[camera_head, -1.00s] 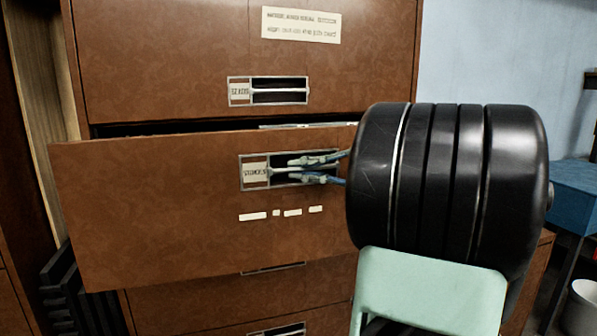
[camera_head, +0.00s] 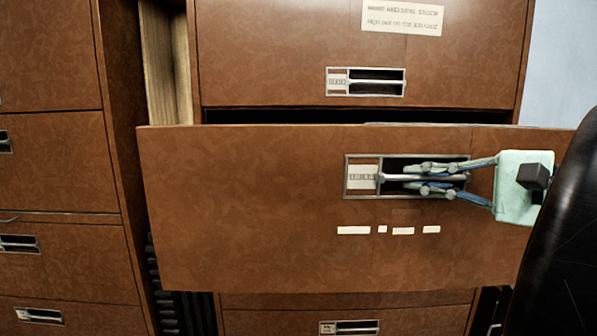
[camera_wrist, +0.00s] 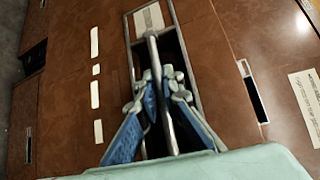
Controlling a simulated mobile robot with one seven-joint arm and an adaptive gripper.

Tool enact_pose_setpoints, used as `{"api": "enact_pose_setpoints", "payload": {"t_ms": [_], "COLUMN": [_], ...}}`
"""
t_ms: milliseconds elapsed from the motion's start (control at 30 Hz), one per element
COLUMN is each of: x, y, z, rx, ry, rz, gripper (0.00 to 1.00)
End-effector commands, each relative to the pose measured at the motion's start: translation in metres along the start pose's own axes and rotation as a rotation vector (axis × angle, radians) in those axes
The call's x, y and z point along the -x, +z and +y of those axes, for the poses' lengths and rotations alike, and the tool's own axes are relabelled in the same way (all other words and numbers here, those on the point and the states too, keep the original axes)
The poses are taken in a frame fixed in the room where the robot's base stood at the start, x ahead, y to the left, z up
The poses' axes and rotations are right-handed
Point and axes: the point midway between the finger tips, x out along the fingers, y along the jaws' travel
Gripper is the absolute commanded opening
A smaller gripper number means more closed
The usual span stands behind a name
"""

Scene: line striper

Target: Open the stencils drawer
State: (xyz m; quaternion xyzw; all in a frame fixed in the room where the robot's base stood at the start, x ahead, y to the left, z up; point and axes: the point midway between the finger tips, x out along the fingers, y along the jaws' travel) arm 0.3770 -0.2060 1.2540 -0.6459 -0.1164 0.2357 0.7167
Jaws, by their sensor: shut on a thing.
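The brown stencils drawer (camera_head: 250,215) stands pulled out from its cabinet, its front well forward of the drawer above. A dark gap shows along its top edge. Its recessed metal handle (camera_head: 395,178) has a small label at its left end, too blurred to read surely. My gripper (camera_head: 425,178) reaches in from the right, its fingers above and below the handle bar. In the wrist view, the blue-padded fingers (camera_wrist: 165,95) are closed around the silver bar (camera_wrist: 162,110). The drawer's inside is mostly hidden behind its front.
The closed upper drawer (camera_head: 285,55) has its own handle and a paper notice (camera_head: 402,17). More brown cabinets (camera_head: 50,170) stand at the left. A dark slatted object (camera_head: 165,290) stands in the gap between cabinets. Several white strips mark the drawer front.

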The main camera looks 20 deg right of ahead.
Motion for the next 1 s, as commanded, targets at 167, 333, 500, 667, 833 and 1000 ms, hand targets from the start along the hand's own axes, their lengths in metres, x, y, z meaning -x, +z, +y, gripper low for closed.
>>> {"api": "enact_pose_setpoints", "payload": {"t_ms": [167,333,500,667,833,1000], "x": [0.001,0.002,0.002,0.002,0.007,0.032], "y": [0.001,0.001,0.002,0.002,0.001,0.0], "z": [0.002,0.002,0.002,0.0,0.0,0.0], "rx": [-0.002,-0.001,0.0,0.002,0.003,0.001], "ry": [0.003,0.003,0.003,0.001,0.0,0.001], "rz": [0.0,0.0,0.001,0.001,0.002,0.005], "gripper": [0.0,0.0,0.14,0.14,0.14,0.14]}}
